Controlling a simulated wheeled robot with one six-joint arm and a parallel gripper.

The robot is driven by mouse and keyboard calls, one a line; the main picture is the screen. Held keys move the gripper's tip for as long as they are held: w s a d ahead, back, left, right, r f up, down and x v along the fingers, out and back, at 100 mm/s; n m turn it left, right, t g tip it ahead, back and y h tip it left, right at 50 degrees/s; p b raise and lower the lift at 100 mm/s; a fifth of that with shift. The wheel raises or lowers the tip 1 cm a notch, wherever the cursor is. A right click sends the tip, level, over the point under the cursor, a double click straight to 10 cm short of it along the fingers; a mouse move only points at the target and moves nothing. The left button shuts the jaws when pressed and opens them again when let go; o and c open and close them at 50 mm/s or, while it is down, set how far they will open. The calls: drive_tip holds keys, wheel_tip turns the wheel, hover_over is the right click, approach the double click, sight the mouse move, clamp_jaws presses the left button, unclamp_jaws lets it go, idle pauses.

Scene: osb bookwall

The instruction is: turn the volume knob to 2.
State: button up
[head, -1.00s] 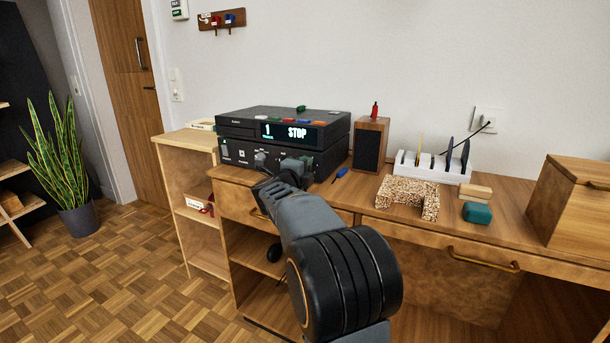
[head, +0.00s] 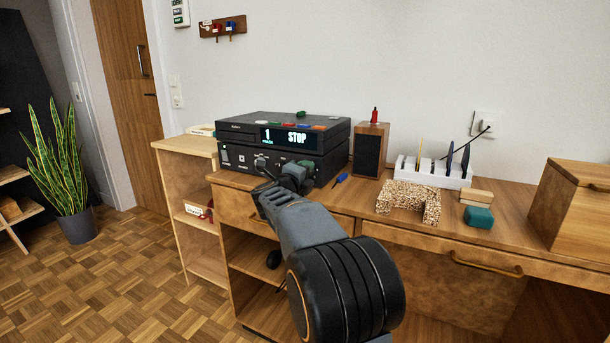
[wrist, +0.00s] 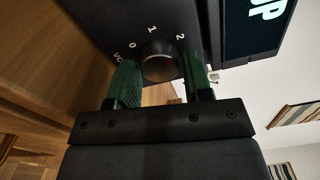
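The round dark volume knob (wrist: 160,64) is on the front of the black audio unit (head: 337,158). The wrist view shows white marks 0, 1 and 2 around it, and the VOL label is partly covered by a finger. No pointer on the knob is readable. My gripper (head: 303,166) is at the right part of the unit's front and hides the knob in the head view. In the wrist view my gripper's green fingers (wrist: 160,80) stand apart, one on each side of the knob. They look open; contact is not clear.
The display (head: 290,134) above reads 1 and STOP. A blue-handled tool (head: 341,180) lies on the desk (head: 347,203) right of the unit. A speaker (head: 371,150), a white rack (head: 434,170) and a cork block (head: 408,200) stand further right.

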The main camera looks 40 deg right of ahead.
drive_tip(key=shift+o, duration=1.4)
drive_tip(key=p+v, duration=0.3)
drive_tip(key=v, duration=1)
drive_tip(key=shift+s+a, duration=0.2)
drive_tip(key=shift+a, duration=0.15)
